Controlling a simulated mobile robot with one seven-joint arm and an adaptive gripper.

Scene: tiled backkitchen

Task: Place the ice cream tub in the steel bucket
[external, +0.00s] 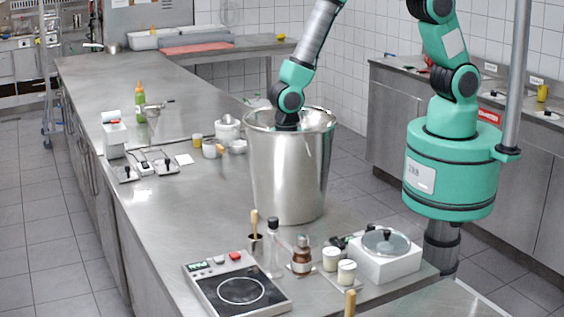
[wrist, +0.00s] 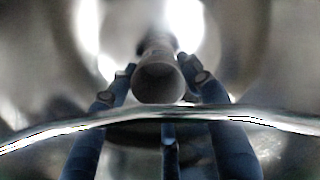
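The steel bucket (external: 287,178) is tall and stands upright on the steel counter. In the external view my arm reaches down into its mouth, and the wall hides my gripper. In the wrist view the bright bucket rim (wrist: 160,114) crosses in front of my gripper's (wrist: 158,72) dark blue fingers, which extend past it into the bucket. The fingertips are apart. A grey, tapered round shape (wrist: 158,84) shows between them; I cannot tell whether it is the ice cream tub or a reflection, or whether the fingers press on it. I cannot identify the tub elsewhere.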

